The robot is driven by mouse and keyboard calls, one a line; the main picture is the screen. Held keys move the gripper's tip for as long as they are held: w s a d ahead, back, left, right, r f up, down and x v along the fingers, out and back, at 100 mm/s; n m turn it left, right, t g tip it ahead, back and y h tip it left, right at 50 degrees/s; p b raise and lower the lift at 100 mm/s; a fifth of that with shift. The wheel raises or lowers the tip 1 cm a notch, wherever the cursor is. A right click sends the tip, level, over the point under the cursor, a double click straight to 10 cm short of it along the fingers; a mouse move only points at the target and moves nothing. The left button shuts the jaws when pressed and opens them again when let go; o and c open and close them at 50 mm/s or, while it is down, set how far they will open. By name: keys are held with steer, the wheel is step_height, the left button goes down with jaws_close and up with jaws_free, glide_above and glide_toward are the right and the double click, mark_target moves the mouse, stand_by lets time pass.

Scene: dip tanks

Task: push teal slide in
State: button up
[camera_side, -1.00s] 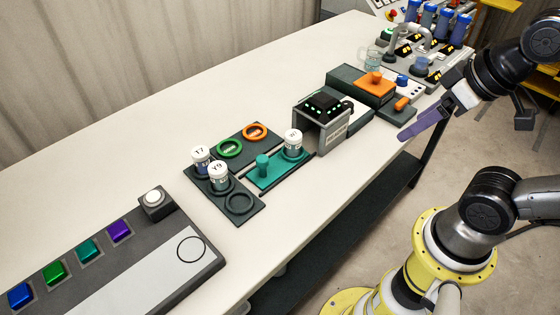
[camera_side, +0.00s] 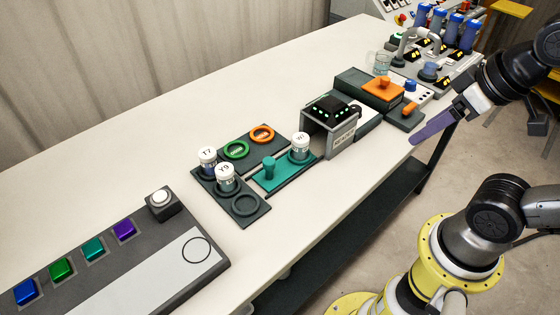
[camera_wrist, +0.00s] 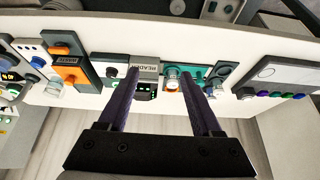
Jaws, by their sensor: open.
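The teal slide (camera_side: 285,178) lies flat on the table beside the grey reader (camera_side: 331,128), with most of its length outside the reader's opening. It has an upright teal knob (camera_side: 269,168) at its left and carries a white-capped jar (camera_side: 300,146) at its reader end. My gripper (camera_side: 414,139) has long purple fingers, open and empty. It hangs beyond the table's front edge, right of the slide and apart from it. In the wrist view the reader (camera_wrist: 146,72) shows between the fingers, and the teal slide (camera_wrist: 196,72) is partly behind the right finger.
A dark rack (camera_side: 250,207) with jars T7 (camera_side: 207,158) and Y9 (camera_side: 226,178) stands left of the slide. An orange-topped block (camera_side: 383,89) stands right of the reader. The table's front strip is clear.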

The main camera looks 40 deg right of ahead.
steer(key=w+a+r, duration=0.1)
steer(key=w+r, duration=0.6)
steer(key=n+g, duration=0.3)
steer(key=g, duration=0.2)
glide_above(269, 160)
step_height(269, 160, down, 9)
step_height(269, 160, down, 13)
steer(key=shift+f, duration=0.15)
jaws_close()
stand_by(0.5)
